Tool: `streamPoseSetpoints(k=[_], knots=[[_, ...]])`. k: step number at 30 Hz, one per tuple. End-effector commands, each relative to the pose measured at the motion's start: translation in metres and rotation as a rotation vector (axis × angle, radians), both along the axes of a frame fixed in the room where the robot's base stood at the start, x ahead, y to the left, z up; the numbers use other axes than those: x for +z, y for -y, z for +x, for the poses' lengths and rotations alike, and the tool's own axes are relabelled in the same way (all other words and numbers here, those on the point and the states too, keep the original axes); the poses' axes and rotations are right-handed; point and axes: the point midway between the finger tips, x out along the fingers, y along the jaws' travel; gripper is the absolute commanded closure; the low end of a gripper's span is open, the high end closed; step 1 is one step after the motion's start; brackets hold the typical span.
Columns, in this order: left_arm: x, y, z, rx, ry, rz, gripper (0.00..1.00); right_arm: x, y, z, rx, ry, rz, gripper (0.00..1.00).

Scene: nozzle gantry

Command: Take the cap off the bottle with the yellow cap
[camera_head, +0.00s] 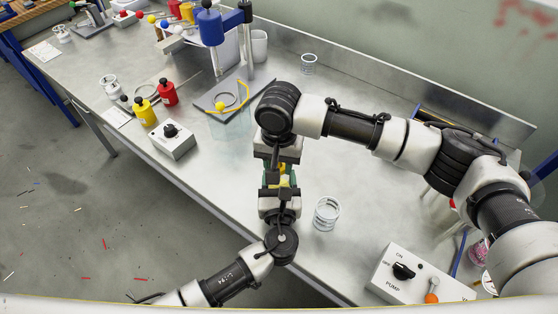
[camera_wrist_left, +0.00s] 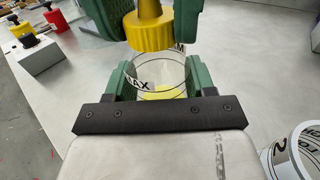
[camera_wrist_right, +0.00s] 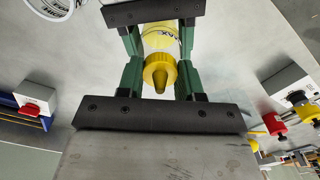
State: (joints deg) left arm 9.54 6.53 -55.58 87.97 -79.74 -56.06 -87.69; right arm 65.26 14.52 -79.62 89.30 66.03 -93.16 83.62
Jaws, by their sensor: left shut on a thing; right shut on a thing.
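The bottle is a clear cylinder with dark markings and some yellow inside (camera_wrist_left: 170,70), with a yellow cone-tipped cap (camera_wrist_left: 148,32) at its mouth. My left gripper (camera_wrist_left: 160,80) is shut on the bottle's body. My right gripper (camera_wrist_right: 160,78) is shut around the yellow cap (camera_wrist_right: 160,72), whose tip points toward the right wrist camera. The cap looks to be touching the bottle; I cannot tell whether it is loosened. In the head view the two grippers face each other, right above left, and mostly hide the bottle and cap (camera_head: 283,168).
A clear jar (camera_head: 326,214) stands just right of the grippers. A pump control box (camera_head: 400,274) is at the front right. A blue stand (camera_head: 212,27) is behind. The bench's back middle is fairly clear.

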Motion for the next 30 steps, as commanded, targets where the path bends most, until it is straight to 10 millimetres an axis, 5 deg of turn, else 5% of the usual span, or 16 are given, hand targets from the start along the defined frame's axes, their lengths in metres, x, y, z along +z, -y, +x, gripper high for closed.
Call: streamPoseSetpoints(k=[30], knots=[[-0.0006,-0.0001,-0.0002,0.000,-0.001,0.000,1.00,0.0015,0.0000,0.0001,2.013,0.000,-0.001,0.93]])
